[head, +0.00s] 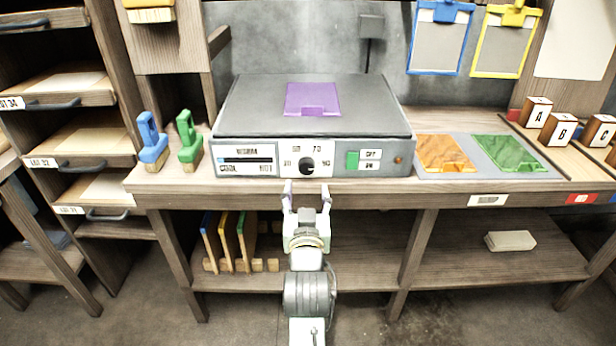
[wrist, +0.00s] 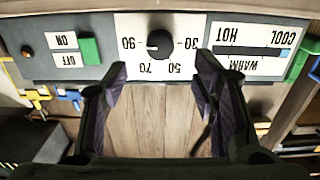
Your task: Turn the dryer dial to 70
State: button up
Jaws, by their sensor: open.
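The dryer (head: 313,110) is a grey box on the bench. Its black round dial (head: 307,165) sits on a white plate on the front panel, with 30, 50, 70 and 90 around it. The dial also shows upside down in the wrist view (wrist: 160,43), where the 70 and 50 lie on the gripper's side. I cannot make out clearly which number its pointer marks. My gripper (head: 307,188) is just in front of and slightly below the dial. In the wrist view its fingers (wrist: 162,65) are open, apart from the dial, with nothing between them.
A green OFF/ON switch (head: 352,160) is right of the dial and a COOL/WARM/HOT indicator (head: 246,160) left of it. A purple screen (head: 312,99) lies on the dryer. Blue (head: 152,140) and green (head: 188,140) tools stand left; orange (head: 445,153) and green (head: 507,153) pieces lie right.

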aim_at(306, 170)
jog(key=w+p, duration=0.2)
jog(key=w, duration=0.4)
jog(key=shift+w+r, duration=0.1)
jog(key=shift+w, duration=0.95)
jog(key=shift+c, duration=0.3)
jog(key=c, duration=1.1)
jog(key=shift+n, duration=0.4)
jog(key=n+p, duration=0.1)
jog(key=n, duration=0.3)
jog(key=shift+n, duration=0.3)
jog(key=n, duration=0.6)
jog(key=shift+n, duration=0.3)
